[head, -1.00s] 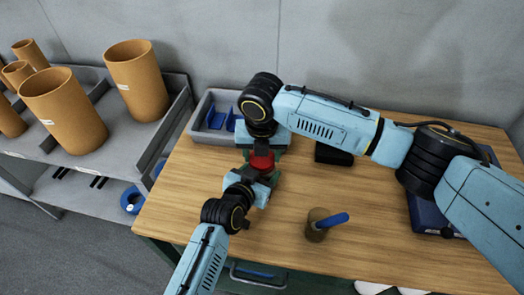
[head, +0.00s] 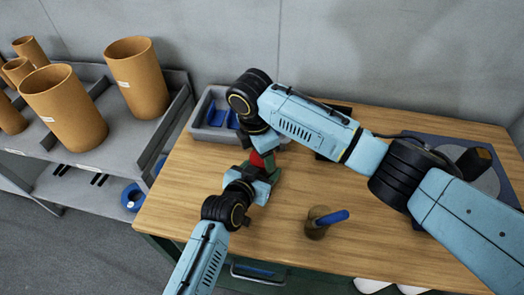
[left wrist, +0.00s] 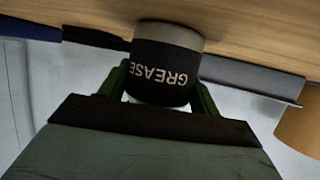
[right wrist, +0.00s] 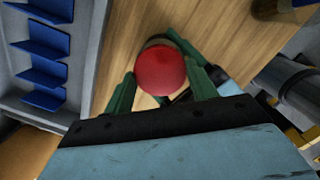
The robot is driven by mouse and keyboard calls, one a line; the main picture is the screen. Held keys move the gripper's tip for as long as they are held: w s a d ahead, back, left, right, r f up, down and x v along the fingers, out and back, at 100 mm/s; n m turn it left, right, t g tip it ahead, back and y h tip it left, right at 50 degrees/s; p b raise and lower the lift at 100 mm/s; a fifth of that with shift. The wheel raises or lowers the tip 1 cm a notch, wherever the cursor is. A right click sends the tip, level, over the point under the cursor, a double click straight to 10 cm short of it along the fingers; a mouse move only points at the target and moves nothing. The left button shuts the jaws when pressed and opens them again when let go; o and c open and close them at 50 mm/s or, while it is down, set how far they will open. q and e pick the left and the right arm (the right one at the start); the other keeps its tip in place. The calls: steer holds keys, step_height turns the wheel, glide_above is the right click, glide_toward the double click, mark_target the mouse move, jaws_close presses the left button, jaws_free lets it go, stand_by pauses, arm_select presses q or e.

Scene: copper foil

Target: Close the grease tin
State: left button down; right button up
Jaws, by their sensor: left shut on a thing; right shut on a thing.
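The grease tin (left wrist: 165,68) is a short cylinder with a black band lettered GREASE, seen in the left wrist view. My left gripper (left wrist: 160,90) is shut around its body; the gripper also shows in the head view (head: 250,182). A round red lid (right wrist: 160,71) shows in the right wrist view, between the fingers of my right gripper (right wrist: 163,84), which is shut on it. In the head view the red lid (head: 258,160) is at the tin's top, partly covered by both grippers. I cannot tell whether the lid is fully seated.
A grey bin (head: 205,132) with blue dividers stands behind the grippers at the table's back left. A brown cup with a blue-handled tool (head: 318,223) stands at the front middle. A grey shelf (head: 110,150) with cardboard tubes is at left. The wooden table (head: 190,215) is clear at front left.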

steer(key=shift+m, duration=0.8)
steer(key=o, duration=0.9)
steer(key=shift+o, duration=0.2)
steer(key=shift+r, duration=2.3)
steer(key=shift+c, duration=0.5)
